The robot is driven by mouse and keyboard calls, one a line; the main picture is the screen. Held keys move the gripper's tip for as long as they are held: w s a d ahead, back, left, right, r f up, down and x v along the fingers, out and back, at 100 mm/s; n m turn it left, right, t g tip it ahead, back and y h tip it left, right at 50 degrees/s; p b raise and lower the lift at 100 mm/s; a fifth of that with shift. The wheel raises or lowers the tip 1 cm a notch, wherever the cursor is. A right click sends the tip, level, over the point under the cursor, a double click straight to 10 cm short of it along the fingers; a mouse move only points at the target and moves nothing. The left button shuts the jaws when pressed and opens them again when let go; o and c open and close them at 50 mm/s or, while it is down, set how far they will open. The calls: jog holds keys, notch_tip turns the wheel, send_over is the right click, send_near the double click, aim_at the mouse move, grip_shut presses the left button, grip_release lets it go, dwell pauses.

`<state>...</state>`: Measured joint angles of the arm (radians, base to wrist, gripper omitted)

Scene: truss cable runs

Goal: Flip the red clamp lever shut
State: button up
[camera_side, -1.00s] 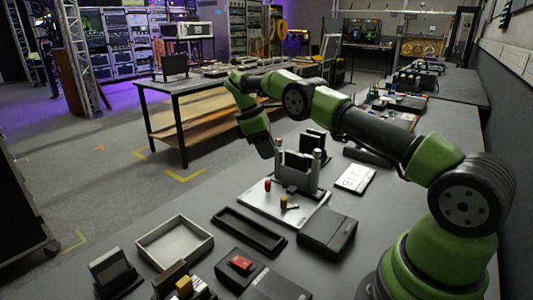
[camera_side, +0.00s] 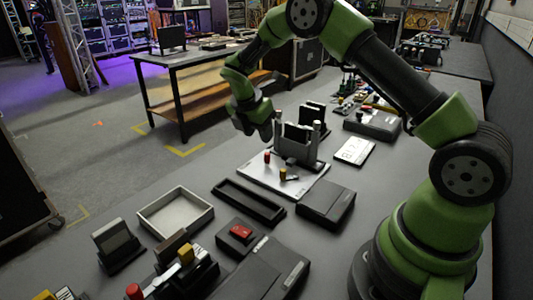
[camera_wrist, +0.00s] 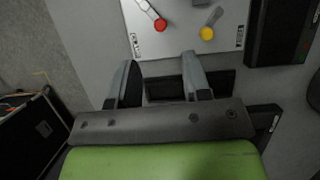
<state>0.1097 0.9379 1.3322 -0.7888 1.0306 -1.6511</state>
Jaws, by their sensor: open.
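The red clamp lever (camera_side: 267,157) has a red knob and stands at the left of a white plate (camera_side: 255,178). In the wrist view its red knob (camera_wrist: 160,25) ends a short metal arm slanting down-right from the top edge. A yellow-knobbed lever (camera_side: 283,173) is on the same plate; its knob (camera_wrist: 207,33) shows to the right of the red one. A grey upright fixture (camera_side: 298,145) stands behind them. My gripper (camera_side: 253,130) is above and behind the red knob in the side view. In the wrist view its fingers (camera_wrist: 158,75) are spread, empty, apart from both knobs.
A black empty tray (camera_side: 248,202), a dark box (camera_side: 326,205) and a pale open tray (camera_side: 175,214) lie in front of the plate. A black box with a red switch (camera_side: 240,231) is nearer. A white labelled card (camera_side: 355,151) lies right of the fixture.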

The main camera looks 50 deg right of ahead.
aim_at(267, 154)
jog(key=x, duration=0.9)
jog(key=shift+d+f, duration=0.1)
jog(key=shift+c, duration=0.3)
grip_shut()
